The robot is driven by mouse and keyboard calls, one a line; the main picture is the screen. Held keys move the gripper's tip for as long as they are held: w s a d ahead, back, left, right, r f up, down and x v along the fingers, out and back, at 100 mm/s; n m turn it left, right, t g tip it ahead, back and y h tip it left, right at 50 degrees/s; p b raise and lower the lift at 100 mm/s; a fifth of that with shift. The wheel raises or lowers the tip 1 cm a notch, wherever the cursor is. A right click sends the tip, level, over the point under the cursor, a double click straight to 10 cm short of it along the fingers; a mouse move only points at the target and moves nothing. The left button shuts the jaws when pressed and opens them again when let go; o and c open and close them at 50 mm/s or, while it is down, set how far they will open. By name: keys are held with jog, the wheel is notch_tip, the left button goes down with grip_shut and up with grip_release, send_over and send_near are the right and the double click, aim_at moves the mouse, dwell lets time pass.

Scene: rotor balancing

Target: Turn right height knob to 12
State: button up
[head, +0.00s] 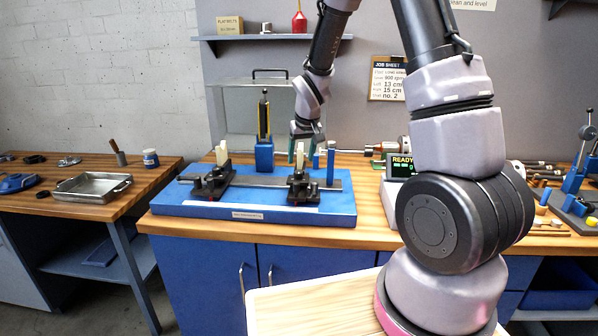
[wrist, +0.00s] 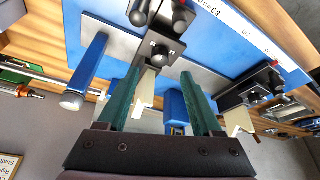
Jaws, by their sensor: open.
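The right stand (head: 301,184) is a black block with dark knobs and a cream upright piece, on the grey rail of a blue base (head: 260,220). My gripper (head: 303,152) points down just above and behind it, its green fingers apart. In the wrist view my gripper (wrist: 160,75) is open, with the cream piece (wrist: 145,92) showing between the fingers. That view also shows the right stand (wrist: 157,50) with dark knobs (wrist: 180,20) beyond the fingertips. I cannot tell which is the height knob or read its setting. Whether the fingers touch anything is unclear.
The left stand (head: 212,178) is on the same rail. A blue post with a yellow-black upright (head: 264,125) and a short blue post (head: 331,160) stand behind it. A READY display (head: 402,166) sits right. The job sheet (head: 388,78) reads left 13 cm, right 15 cm.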

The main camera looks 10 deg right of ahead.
aim_at(299, 172)
jog(key=x, duration=0.6)
jog(key=shift+f, duration=0.2)
jog(key=shift+c, duration=0.4)
grip_shut()
